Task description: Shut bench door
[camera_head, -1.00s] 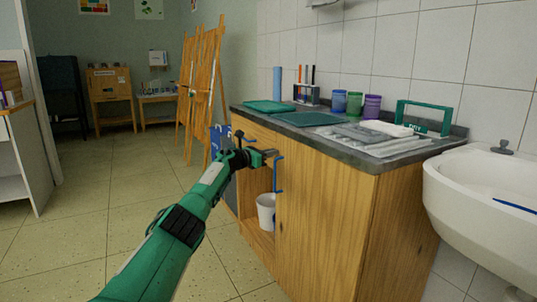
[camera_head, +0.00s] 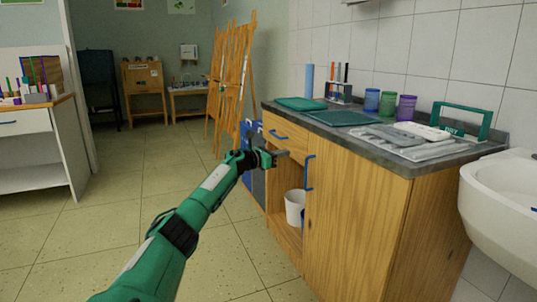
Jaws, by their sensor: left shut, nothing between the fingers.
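The bench (camera_head: 350,148) is a wooden cabinet with a dark grey top, right of centre. Its door (camera_head: 355,215) is a wood panel with a blue vertical handle (camera_head: 309,173) near its left edge. Left of the door, an open compartment shows a white bucket (camera_head: 294,208) inside. I cannot tell how far the door stands from the frame. My left gripper (camera_head: 279,155) is shut and empty, in front of the drawer, left of the handle and apart from it in the picture. My right gripper is not in view.
A drawer (camera_head: 296,139) with a blue handle sits above the compartment. Trays (camera_head: 345,118), cups (camera_head: 388,103) and flat items stand on the bench top. A white sink (camera_head: 500,205) is at the right. Easels (camera_head: 236,85) stand behind. The tiled floor at left is clear.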

